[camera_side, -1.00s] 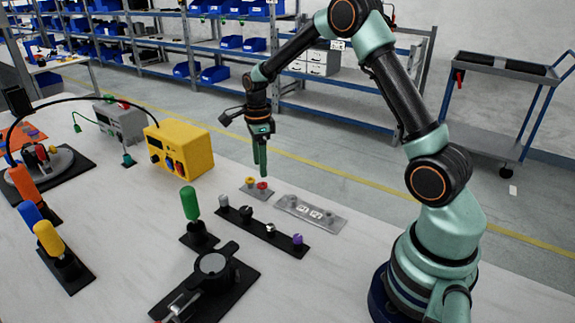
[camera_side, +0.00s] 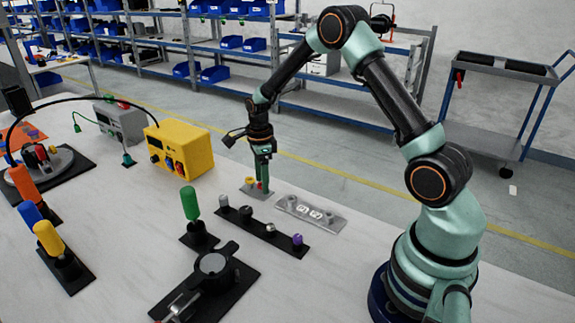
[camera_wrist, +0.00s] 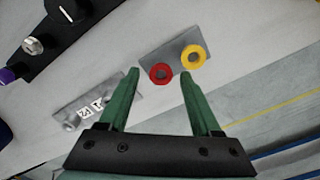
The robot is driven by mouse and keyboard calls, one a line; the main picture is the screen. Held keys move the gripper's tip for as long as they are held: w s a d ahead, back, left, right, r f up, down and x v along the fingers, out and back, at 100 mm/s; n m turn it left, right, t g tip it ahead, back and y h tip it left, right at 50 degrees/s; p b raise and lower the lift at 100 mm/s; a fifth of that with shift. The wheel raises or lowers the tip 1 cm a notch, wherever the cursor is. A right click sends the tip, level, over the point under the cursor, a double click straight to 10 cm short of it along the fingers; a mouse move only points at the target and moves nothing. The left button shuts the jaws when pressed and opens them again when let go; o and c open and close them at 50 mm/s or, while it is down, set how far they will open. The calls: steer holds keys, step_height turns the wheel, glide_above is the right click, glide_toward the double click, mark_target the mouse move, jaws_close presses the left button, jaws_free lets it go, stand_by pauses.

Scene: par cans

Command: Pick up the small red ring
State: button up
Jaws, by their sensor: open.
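The small red ring (camera_wrist: 160,74) sits on a small grey plate (camera_wrist: 148,55) beside a yellow ring (camera_wrist: 194,57) in the wrist view. My gripper (camera_wrist: 160,72) is open, with one green finger on each side of the red ring. The right fingertip is close to the yellow ring. In the side view my gripper (camera_side: 262,188) points down over the plate (camera_side: 246,194). Its fingers largely hide the red ring (camera_side: 262,184) there, while the yellow ring (camera_side: 250,181) shows just to their left. I cannot tell whether the fingers touch the ring.
A grey metal plate with white labels (camera_side: 309,213) lies to the right. A black strip with several knobs (camera_side: 265,232) lies in front. A yellow box (camera_side: 180,147) stands to the left, and a green handle (camera_side: 190,203) stands upright nearer the camera.

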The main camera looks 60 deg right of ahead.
steer(key=shift+f, duration=0.2)
stand_by(0.3)
jaws_close()
